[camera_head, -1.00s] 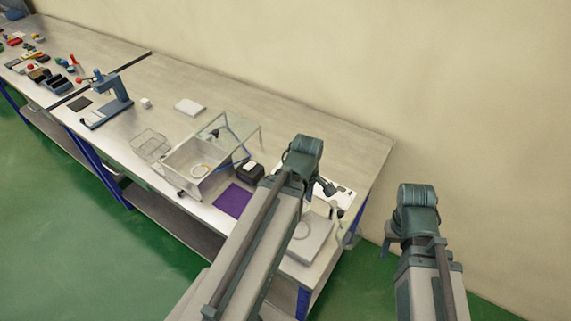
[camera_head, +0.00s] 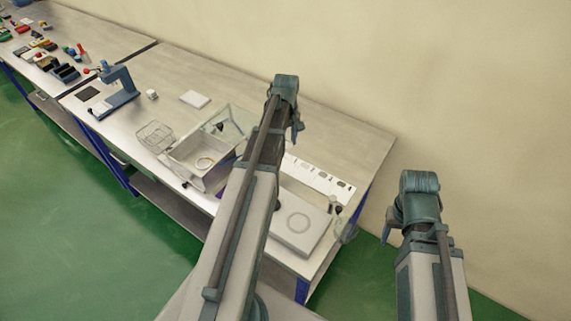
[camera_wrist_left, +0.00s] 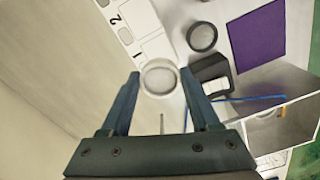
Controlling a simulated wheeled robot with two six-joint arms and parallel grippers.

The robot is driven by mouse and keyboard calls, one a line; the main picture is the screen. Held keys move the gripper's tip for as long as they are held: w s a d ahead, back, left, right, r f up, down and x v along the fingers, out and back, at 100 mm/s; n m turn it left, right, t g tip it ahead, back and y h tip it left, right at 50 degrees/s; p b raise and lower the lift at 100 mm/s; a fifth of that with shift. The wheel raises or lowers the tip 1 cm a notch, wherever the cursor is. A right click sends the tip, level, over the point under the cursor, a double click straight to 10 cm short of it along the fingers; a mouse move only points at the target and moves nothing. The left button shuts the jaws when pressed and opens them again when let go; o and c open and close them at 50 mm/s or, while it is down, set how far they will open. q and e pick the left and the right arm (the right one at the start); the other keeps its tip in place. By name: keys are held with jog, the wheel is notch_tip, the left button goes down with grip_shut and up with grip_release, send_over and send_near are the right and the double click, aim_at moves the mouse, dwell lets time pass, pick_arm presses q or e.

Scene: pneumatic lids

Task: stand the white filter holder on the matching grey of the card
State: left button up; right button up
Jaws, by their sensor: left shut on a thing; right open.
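The white filter holder (camera_wrist_left: 160,77) is a round, pale ring-like piece between the fingertips of my left gripper (camera_wrist_left: 160,84), which is shut on it. In the head view my left gripper (camera_head: 296,128) is over the bench, near the far end of the card, and the holder cannot be made out there. The white card (camera_head: 322,178) lies on the bench with a row of grey patches. In the left wrist view the card (camera_wrist_left: 150,20) shows numbers 1 and 2 beside patches, just beyond the holder. My right gripper (camera_head: 392,222) is open and empty, off the bench's right end.
A grey plate with a circle (camera_head: 283,232) lies at the bench's near right. A clear-lidded box (camera_head: 187,157) and wire basket (camera_head: 155,136) stand left of my arm. The wrist view shows a dark round cup (camera_wrist_left: 202,37), black labelled box (camera_wrist_left: 212,70) and purple mat (camera_wrist_left: 258,42).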

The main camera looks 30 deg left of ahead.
aim_at(286, 167)
pick_arm(q)
jog(key=shift+f+b, duration=4.75)
jog(key=shift+f, duration=0.2)
jog(key=shift+f, duration=0.15)
jog(key=o, duration=1.5)
jog(key=shift+c, duration=0.2)
notch_tip(286, 167, up, 12)
jog(key=p, duration=1.2)
jog(key=shift+r, duration=0.25)
jog(key=shift+s+f, duration=0.1)
jog(key=shift+f, duration=0.05)
